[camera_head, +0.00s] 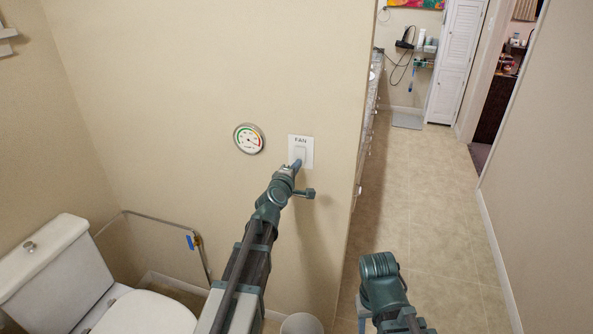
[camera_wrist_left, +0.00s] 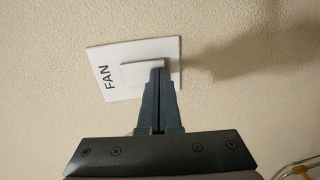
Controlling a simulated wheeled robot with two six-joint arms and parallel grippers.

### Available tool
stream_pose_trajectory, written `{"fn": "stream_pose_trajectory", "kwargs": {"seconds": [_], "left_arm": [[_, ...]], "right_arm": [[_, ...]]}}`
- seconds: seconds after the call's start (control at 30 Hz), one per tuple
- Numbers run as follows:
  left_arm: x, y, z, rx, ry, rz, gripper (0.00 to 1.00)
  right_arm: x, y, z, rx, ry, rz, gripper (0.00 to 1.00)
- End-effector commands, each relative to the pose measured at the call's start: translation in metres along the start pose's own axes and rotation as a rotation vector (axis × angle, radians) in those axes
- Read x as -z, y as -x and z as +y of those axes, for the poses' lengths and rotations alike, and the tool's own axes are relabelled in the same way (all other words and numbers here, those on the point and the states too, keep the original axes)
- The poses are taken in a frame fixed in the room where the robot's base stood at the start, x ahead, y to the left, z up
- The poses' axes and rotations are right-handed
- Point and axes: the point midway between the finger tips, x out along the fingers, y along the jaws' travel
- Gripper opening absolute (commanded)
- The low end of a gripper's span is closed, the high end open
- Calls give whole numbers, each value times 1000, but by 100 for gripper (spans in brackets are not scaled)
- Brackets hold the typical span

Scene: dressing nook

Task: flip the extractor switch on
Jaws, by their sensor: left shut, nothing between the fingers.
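The extractor switch is a white wall plate (camera_head: 307,142) marked FAN, with a raised rocker in its middle. In the left wrist view the plate (camera_wrist_left: 106,56) appears turned on its side, and the rocker (camera_wrist_left: 138,73) shows beside my fingertips. My left gripper (camera_head: 297,163) is shut and empty, with its tips at the lower part of the rocker. In the left wrist view the closed fingers (camera_wrist_left: 160,72) overlap the rocker's edge; whether they touch it I cannot tell. The rocker's tilt is not clear. My right arm shows at the lower right, but its fingertips are not visible.
A round dial gauge (camera_head: 249,139) hangs on the wall left of the switch. A white toilet (camera_head: 58,268) stands at lower left and a white bin (camera_head: 301,324) at the bottom. The wall ends right of the switch, beside an open tiled floor (camera_head: 430,210).

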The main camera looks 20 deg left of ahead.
Motion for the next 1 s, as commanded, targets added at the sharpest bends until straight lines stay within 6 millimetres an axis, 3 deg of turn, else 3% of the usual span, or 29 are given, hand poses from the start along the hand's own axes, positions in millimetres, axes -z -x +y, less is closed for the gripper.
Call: {"fn": "stream_pose_trajectory", "kwargs": {"seconds": [0.63,0.83,1.0], "left_arm": [[-1,-3,-2,0,0,0,0],[-4,12,-6,0,1,-1,0],[-9,37,-13,-1,1,-2,0]], "right_arm": [[0,-2,0,0,0,0,48],[0,-5,0,0,0,0,48],[0,-9,-1,0,0,0,48]]}}
